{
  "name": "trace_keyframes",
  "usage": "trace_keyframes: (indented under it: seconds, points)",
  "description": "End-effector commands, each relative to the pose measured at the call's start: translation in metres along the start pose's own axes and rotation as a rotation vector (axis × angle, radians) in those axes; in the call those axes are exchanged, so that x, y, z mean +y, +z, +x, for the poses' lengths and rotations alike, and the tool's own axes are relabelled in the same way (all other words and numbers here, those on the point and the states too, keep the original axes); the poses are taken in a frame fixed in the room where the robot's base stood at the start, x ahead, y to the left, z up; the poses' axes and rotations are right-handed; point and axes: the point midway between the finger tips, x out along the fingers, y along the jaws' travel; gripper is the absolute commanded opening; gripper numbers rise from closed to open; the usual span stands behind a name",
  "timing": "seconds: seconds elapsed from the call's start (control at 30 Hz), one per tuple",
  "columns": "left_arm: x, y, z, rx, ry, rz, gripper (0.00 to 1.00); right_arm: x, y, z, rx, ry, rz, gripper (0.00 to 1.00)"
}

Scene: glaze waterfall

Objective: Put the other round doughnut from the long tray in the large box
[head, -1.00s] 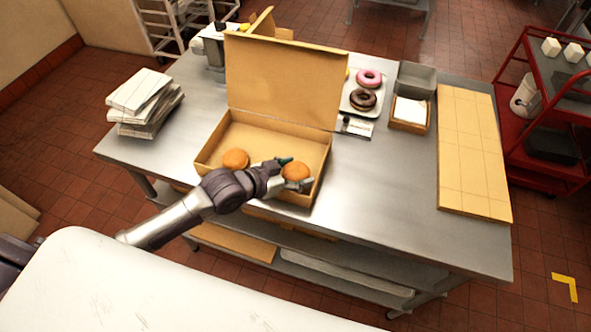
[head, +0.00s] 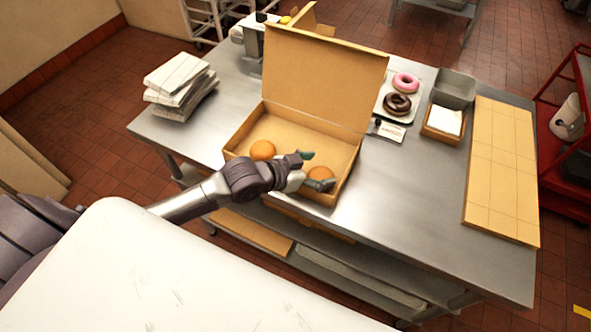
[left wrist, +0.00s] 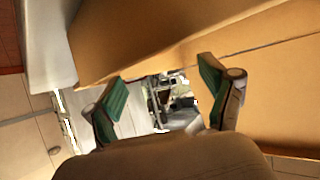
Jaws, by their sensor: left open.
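The large box (head: 236,157) is open on the metal table, its lid standing up at the back. One round doughnut (head: 262,150) lies inside at the left. In the left wrist view the fingers (left wrist: 163,88) are spread beside cardboard walls. The tray (head: 418,76) behind the box holds a pink and a dark ring doughnut. My right gripper is not in view.
A stack of white folded boxes (head: 180,85) is at the table's left end. A grey bin (head: 454,87) and a box with white paper (head: 443,121) stand right of the tray. A flat cardboard sheet (head: 502,165) lies at the right. The table's front right is clear.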

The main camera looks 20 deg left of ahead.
Motion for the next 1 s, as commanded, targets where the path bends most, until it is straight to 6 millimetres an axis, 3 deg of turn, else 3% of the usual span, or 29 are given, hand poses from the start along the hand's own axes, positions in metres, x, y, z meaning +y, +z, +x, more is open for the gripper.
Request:
trace_keyframes:
  seconds: [0.2,0.4,0.6,1.0]
  points:
    - [0.001,0.005,-0.051,-0.006,0.001,0.006,0.83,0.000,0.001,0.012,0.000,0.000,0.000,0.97]
    - [0.000,0.004,-0.087,-0.004,-0.001,0.002,0.83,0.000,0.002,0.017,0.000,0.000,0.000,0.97]
    - [0.001,0.002,-0.102,-0.002,0.001,0.001,0.83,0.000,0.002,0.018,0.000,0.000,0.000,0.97]
    - [0.000,0.001,-0.104,0.000,0.001,0.001,0.83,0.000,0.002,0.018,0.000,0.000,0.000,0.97]
